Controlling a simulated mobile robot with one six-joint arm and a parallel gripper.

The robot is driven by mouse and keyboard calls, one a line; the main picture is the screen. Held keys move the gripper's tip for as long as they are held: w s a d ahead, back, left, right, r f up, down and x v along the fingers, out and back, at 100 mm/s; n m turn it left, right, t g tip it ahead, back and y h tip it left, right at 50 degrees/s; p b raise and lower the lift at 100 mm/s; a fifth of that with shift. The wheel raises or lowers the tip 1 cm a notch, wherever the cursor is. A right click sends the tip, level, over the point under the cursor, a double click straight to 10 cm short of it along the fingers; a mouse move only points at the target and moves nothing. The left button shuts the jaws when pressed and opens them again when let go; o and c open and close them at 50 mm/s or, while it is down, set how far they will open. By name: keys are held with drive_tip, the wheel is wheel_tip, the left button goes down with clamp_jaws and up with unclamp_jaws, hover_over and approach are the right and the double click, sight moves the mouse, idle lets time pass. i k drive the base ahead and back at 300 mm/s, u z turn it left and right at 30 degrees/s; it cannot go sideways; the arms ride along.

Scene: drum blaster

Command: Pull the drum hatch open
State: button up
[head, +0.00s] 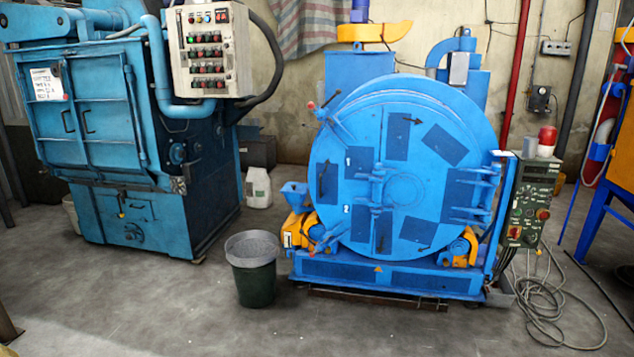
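The drum hatch (403,189) is a large round blue door on the front of the blue drum machine. It looks shut against the drum. A dark vertical handle (322,181) is on its left side. Hinge-like brackets (472,190) are on its right side. Clamp levers with red knobs (328,108) stick out at its upper left, and another clamp (324,243) is at its lower left. My gripper is not in the head view.
A dark green bucket (252,283) stands on the floor in front of the drum's left side. A control box (530,205) stands at the right, with coiled cables (560,312) on the floor below. A teal cabinet machine (95,110) is at the left. The front floor is mostly clear.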

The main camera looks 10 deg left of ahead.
sight(343, 185)
drive_tip(key=u, duration=0.2)
drive_tip(key=i, duration=0.75)
drive_tip(key=u, duration=0.5)
drive_tip(key=i, duration=0.85)
drive_tip(key=u, duration=0.7)
drive_tip(key=i, duration=1.7)
drive_tip(key=u, duration=0.3)
